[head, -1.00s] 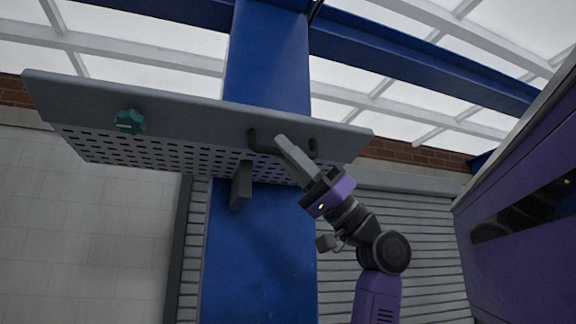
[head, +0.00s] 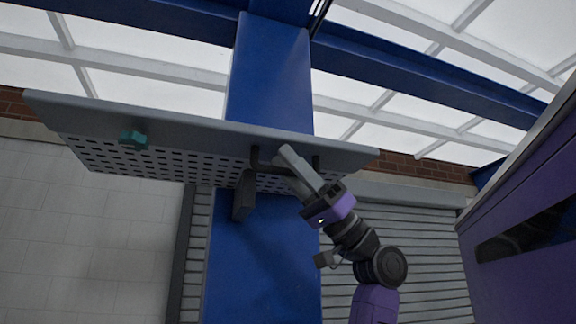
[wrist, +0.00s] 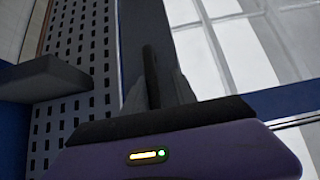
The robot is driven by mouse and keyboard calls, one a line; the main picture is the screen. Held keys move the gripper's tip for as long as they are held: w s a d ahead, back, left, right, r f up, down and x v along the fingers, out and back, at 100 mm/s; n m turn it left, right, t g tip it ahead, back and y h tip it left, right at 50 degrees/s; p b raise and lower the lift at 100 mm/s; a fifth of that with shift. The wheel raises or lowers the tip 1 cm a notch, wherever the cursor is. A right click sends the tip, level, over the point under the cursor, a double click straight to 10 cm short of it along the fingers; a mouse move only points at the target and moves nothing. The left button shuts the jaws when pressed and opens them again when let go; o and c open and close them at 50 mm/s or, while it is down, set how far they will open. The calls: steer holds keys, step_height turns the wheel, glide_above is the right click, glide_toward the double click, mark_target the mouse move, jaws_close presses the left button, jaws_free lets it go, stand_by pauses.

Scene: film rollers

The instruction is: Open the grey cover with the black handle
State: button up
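The grey cover (head: 200,128) is a wide panel with a smooth front face and a perforated underside, seen from below in the head view. It is tilted, and its perforated side also shows in the wrist view (wrist: 77,60). The black handle (head: 265,168) is a bracket at the right part of its front. My gripper (head: 287,155) is at the handle, coming from the lower right. In the wrist view, the dark handle bar (wrist: 151,75) stands between the fingers, which look closed around it. The exact finger contact is partly hidden.
A teal knob (head: 133,140) sits on the left part of the cover. A dark block (head: 244,195) hangs below the cover in front of a blue pillar (head: 265,260). A purple cabinet (head: 525,235) stands close on the right.

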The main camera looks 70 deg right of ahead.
steer(key=b+v, duration=0.1)
steer(key=v, duration=0.7)
stand_by(0.4)
